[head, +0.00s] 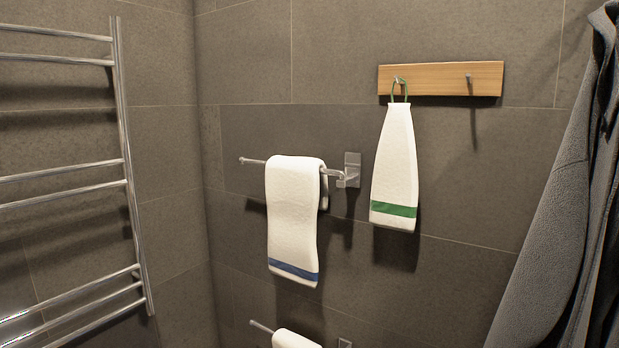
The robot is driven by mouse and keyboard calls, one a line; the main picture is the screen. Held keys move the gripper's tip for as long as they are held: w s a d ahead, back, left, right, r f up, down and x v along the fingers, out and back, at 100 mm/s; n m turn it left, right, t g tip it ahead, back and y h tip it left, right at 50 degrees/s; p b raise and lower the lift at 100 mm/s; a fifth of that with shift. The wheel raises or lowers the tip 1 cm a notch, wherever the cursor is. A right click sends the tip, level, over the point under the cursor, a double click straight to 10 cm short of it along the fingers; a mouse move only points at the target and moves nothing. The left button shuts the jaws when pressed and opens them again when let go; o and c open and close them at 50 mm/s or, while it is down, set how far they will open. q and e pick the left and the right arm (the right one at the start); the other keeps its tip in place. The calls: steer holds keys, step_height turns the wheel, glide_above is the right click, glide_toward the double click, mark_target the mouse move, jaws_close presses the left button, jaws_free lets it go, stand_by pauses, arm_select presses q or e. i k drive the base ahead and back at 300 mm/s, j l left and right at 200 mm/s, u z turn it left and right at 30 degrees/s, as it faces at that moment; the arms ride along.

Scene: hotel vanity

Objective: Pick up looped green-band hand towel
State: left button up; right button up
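The looped green-band hand towel (396,165) is white with a green band near its lower edge. It hangs in the head view, right of centre, by a green loop (400,90) on the left peg of a wooden peg rail (440,80) on the wall. Its lower end hangs free in front of the tiles. Neither of my grippers shows in this view.
A white towel with a blue band (292,215) hangs over a metal bar (252,161) left of the green-band towel. Another white towel (292,340) hangs lower. A metal rack (128,165) stands left; a grey robe (560,210) hangs right. The right peg (469,78) is empty.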

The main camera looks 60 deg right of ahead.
mark_target(393, 205)
steer(key=z, duration=2.25)
steer(key=i+j, duration=0.1)
steer(key=j, duration=0.25)
steer(key=z, duration=0.05)
